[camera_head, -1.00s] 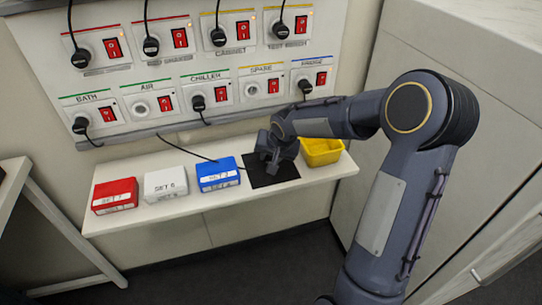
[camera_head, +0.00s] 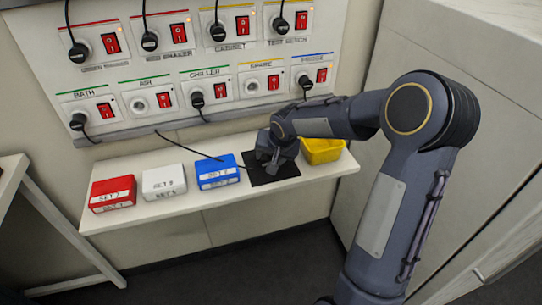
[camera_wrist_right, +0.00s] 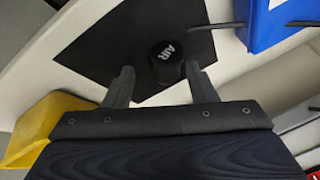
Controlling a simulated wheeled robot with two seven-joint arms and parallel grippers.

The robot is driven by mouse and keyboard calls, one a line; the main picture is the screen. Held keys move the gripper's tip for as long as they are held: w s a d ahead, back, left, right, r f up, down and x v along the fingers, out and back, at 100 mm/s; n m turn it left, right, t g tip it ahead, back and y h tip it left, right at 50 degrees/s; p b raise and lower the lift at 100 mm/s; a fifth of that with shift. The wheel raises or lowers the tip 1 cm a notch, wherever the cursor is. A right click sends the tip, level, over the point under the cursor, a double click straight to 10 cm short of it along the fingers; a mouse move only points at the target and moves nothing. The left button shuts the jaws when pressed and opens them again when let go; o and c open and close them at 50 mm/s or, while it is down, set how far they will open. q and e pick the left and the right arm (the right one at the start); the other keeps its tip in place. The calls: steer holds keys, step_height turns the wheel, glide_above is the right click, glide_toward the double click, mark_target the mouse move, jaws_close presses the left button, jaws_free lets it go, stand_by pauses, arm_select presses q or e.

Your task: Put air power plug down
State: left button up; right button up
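The black air power plug (camera_wrist_right: 167,62), with "AIR" on its end, is at the black mat (camera_wrist_right: 105,45) on the shelf in the right wrist view. My right gripper (camera_wrist_right: 160,78) has its fingers spread on either side of the plug. There is a clear gap to the left finger, and the right finger is close beside it. In the head view my right gripper (camera_head: 270,160) is low over the mat (camera_head: 286,174) and hides the plug. A black cord runs to the mat from the left. My left gripper is not in view.
Red (camera_head: 113,194), white (camera_head: 164,182) and blue (camera_head: 217,172) boxes stand left of the mat on the shelf (camera_head: 200,203). A yellow bin (camera_head: 322,151) is just right of it. Above is the socket panel (camera_head: 180,75); the AIR socket (camera_head: 139,105) is empty.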

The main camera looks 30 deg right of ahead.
steer(key=shift+r+p, duration=0.35)
steer(key=shift+p, duration=0.05)
steer(key=shift+r+p, duration=0.45)
steer(key=shift+p, duration=0.1)
steer(key=v, duration=1.1)
steer(key=s+a+n+y, duration=0.1)
steer(key=s+a, duration=0.3)
steer(key=s, duration=0.4)
steer(key=s+a+f+n+y, duration=0.1)
steer(key=s+a+n, duration=0.2)
steer(key=s, duration=0.4)
steer(key=s+a+n+y, duration=0.2)
steer(key=s+a, duration=0.2)
steer(key=s, duration=0.4)
steer(key=shift+s+a+f, duration=0.3)
steer(key=shift+f, duration=0.05)
steer(key=shift+r, duration=0.1)
